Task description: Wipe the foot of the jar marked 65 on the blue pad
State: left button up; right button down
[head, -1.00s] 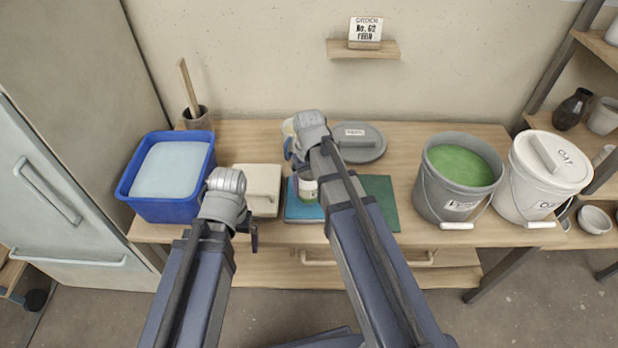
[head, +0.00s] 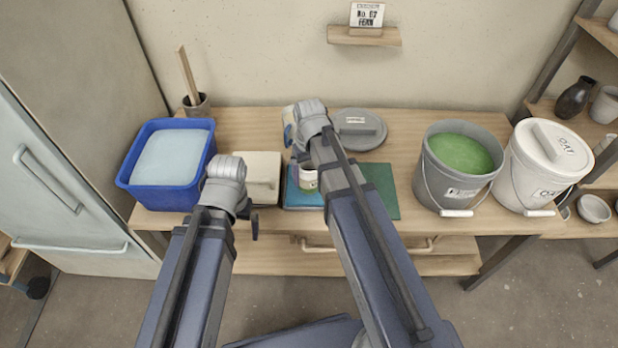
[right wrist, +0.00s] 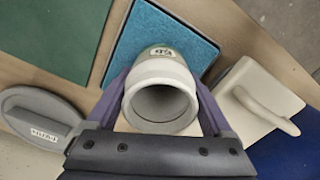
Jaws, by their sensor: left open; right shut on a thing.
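The jar (head: 307,181) is pale with a green lower band and a label, and stands upright over the blue pad (head: 292,196). In the right wrist view I look into the mouth of the jar (right wrist: 160,103); its round label seems to read 65. My right gripper (right wrist: 163,98) is shut around the jar, with a finger on each side. The textured blue pad (right wrist: 180,42) lies beyond it. The foot is hidden there, so I cannot tell whether it touches the pad. My left gripper (head: 228,180) is open, left of the jar; its fingers are mostly hidden.
A blue tub (head: 130,190) of pale liquid and a cream lid with a handle (right wrist: 258,92) stand left of the pad. A green mat (head: 382,190) lies right.

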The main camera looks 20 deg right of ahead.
jog(key=shift+w+d, duration=0.25)
jog(key=shift+w, duration=0.55)
jog(key=shift+w+d, duration=0.2)
jog(key=shift+w, duration=0.65)
jog(key=shift+w+d, duration=0.25)
jog(key=shift+w, duration=0.55)
jog(key=shift+s+r, duration=0.1)
jog(key=shift+s+a, duration=0.35)
jog(key=shift+s, duration=0.75)
jog(key=shift+s+a, duration=0.3)
jog(key=shift+s, duration=0.85)
jog(key=shift+s+a, duration=0.35)
jog(key=shift+s, duration=0.75)
notch_tip(320, 180, up, 7)
jog(key=p, duration=0.7)
